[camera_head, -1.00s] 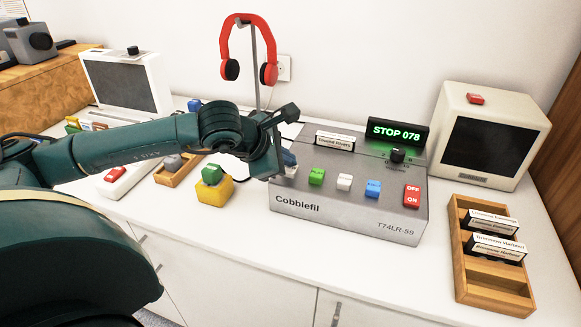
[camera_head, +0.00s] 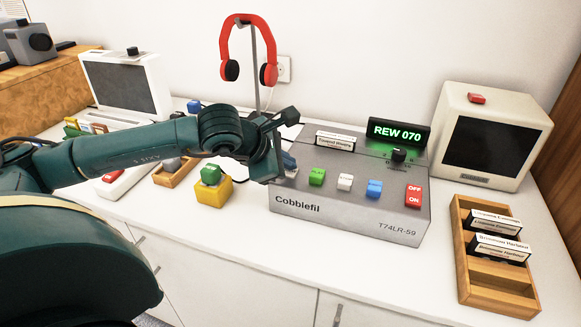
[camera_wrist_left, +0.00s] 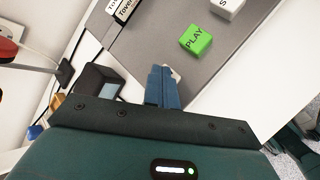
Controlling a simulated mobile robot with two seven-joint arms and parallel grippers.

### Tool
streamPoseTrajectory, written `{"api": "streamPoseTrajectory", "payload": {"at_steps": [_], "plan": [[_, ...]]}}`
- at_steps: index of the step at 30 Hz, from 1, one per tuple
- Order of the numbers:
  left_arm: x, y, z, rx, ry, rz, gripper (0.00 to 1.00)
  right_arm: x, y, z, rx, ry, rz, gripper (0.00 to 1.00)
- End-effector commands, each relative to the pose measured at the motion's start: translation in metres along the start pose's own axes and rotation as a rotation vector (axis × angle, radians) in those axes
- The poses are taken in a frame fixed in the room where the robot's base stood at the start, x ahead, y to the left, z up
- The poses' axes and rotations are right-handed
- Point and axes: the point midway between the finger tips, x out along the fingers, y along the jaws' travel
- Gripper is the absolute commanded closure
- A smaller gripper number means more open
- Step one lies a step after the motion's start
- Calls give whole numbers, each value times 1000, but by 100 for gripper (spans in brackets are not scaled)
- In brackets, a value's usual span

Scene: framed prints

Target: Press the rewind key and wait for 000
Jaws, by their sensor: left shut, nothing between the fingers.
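The grey tape machine (camera_head: 345,213), labelled Cobblefil, stands on the white counter. Its green display (camera_head: 398,132) reads REW 070. My left gripper (camera_head: 289,161) is shut and empty, with its fingertips at the left end of the key row. In the left wrist view, the fingertips (camera_wrist_left: 166,84) are down at the machine's top beside a small pale edge, perhaps of a key. The rewind key is mostly or wholly hidden by the gripper. The green PLAY key (camera_head: 317,177) also shows in the left wrist view (camera_wrist_left: 195,42). My right gripper is out of view.
A white key (camera_head: 345,182), a blue key (camera_head: 374,189) and a red OFF/ON switch (camera_head: 413,195) continue the row. A wooden rack (camera_head: 463,262) with labelled tapes lies right, below a cream monitor (camera_head: 492,133). Red headphones (camera_head: 248,50) hang behind. A yellow block (camera_head: 214,193) stands left.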

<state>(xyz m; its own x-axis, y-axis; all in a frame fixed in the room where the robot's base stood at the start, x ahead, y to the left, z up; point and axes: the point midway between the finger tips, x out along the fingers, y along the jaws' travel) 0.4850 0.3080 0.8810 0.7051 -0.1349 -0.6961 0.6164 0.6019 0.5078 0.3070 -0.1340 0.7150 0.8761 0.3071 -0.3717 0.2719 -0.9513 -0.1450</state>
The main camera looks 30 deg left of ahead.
Motion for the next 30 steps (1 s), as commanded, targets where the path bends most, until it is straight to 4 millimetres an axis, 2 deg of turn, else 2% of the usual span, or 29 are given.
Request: {"api": "streamPoseTrajectory", "payload": {"at_steps": [1, 12, 30], "plan": [[1, -2, -1, 0, 1, -2, 100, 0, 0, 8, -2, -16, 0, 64], [1, -2, -1, 0, 2, -2, 100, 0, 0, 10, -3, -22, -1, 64], [-16, 12, 12, -1, 1, -1, 100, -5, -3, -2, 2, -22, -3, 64]]}}
